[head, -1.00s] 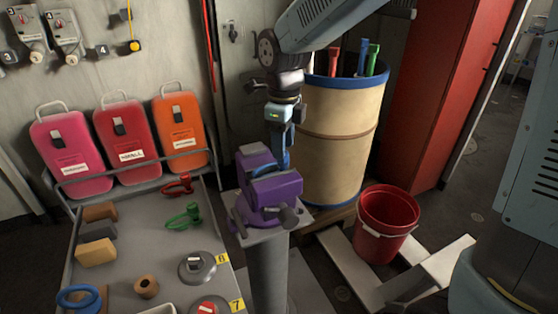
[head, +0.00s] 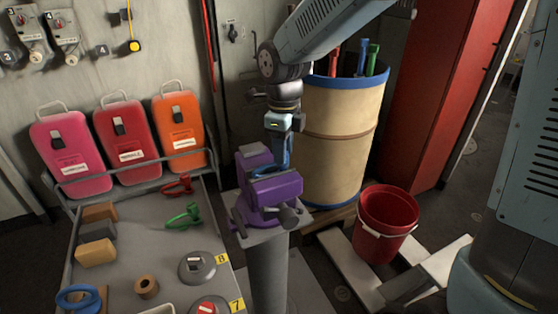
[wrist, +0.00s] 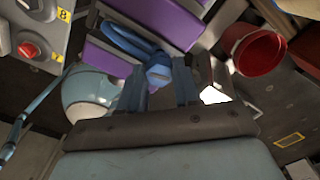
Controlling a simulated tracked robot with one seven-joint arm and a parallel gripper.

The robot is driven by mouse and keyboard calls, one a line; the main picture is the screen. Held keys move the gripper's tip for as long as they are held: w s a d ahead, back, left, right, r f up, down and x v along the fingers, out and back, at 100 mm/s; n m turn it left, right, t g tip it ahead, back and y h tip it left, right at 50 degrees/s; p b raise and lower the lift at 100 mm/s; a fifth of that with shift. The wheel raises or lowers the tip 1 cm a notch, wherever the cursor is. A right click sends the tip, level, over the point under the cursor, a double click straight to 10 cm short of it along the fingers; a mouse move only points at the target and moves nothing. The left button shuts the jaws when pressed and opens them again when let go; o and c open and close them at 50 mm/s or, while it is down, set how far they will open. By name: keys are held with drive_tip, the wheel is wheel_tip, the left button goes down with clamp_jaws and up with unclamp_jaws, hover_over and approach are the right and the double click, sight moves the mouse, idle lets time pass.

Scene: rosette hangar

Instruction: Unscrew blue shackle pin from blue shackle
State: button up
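The blue shackle (wrist: 128,40) is at the purple vise (wrist: 182,20) in the wrist view. Its blue pin head (wrist: 160,76) points toward the camera. In the head view the purple vise (head: 278,190) stands on a grey post, and the blue shackle is mostly hidden there. My gripper (head: 283,165) points down at the vise's jaws. In the wrist view its two blue-grey fingers (wrist: 160,84) stand apart, one on each side of the pin head. I cannot tell whether they touch it.
Left of the vise, a grey table (head: 135,235) holds a red shackle (head: 178,187), a green shackle (head: 184,217) and several blocks. A tan drum (head: 340,140) stands close behind the vise. A red bucket (head: 386,225) stands to the right.

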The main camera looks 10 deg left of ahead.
clamp_jaws()
drive_tip(key=n, duration=0.7)
drive_tip(key=shift+w+r, duration=0.1)
drive_tip(key=shift+w, duration=0.05)
drive_tip(key=shift+n, duration=1.3)
drive_tip(key=shift+n, duration=0.3)
drive_tip(key=n, duration=0.3)
drive_tip(key=shift+n, duration=0.4)
drive_tip(key=n, duration=0.3)
drive_tip(key=shift+n, duration=0.4)
drive_tip(key=shift+r+n, duration=0.1)
drive_tip(key=shift+n, duration=0.7)
